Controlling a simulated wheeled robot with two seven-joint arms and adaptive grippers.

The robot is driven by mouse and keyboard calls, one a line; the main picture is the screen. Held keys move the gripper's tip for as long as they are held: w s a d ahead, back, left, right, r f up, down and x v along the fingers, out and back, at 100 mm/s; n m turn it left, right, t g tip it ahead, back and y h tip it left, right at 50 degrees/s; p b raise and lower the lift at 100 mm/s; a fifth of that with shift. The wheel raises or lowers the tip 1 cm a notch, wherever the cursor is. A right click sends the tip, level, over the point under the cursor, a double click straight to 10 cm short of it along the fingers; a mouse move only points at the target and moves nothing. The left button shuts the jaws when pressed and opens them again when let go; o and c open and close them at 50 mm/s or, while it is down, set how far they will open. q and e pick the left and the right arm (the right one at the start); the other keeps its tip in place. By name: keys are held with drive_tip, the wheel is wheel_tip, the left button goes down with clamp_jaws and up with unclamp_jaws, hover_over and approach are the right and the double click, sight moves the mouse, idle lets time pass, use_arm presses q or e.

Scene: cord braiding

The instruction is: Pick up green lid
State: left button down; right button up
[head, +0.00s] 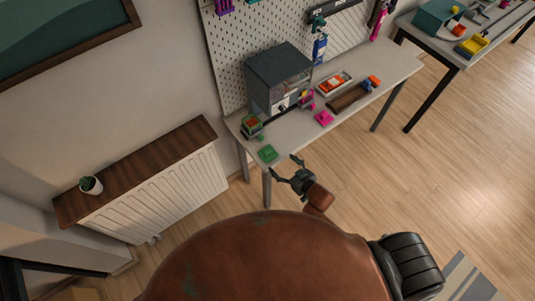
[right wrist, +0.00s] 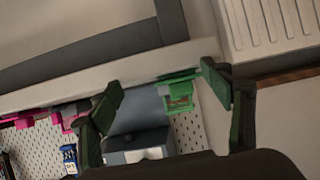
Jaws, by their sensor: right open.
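A small green lid (head: 267,153) lies on the near left corner of the grey workbench in the head view. Behind it stands a small green box (head: 252,126) with orange-red contents. My right gripper (head: 283,167) is open and empty, just off the bench's front edge, a little right of and nearer than the lid. In the right wrist view, the lid (right wrist: 178,76) appears as a thin green strip between the open fingers, with the green box (right wrist: 180,98) beyond it. I cannot tell the exact gap to the lid. My left gripper is not in view.
A grey drawer cabinet (head: 279,78) stands behind the lid against the pegboard (head: 228,58). A pink lid (head: 324,118), a brown tray (head: 348,98) and a parts tray (head: 333,83) lie to the right. A radiator (head: 158,193) is left of the bench.

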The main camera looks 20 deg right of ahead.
sight(269, 153)
drive_tip(key=shift+t+y, duration=0.3)
drive_tip(key=r, duration=0.1)
drive_tip(key=w+a+r, duration=0.1)
drive_tip(key=a+r, duration=0.1)
drive_tip(key=shift+w+r, duration=0.1)
drive_tip(key=shift+w, duration=0.25)
drive_tip(key=x, duration=0.4)
drive_tip(key=b+x, duration=0.1)
drive_tip(key=x, duration=0.1)
drive_tip(key=shift+w+a, duration=0.2)
drive_tip(key=shift+a, duration=0.3)
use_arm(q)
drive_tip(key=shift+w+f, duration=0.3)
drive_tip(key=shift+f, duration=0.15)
use_arm(e)
drive_tip(key=c, duration=1)
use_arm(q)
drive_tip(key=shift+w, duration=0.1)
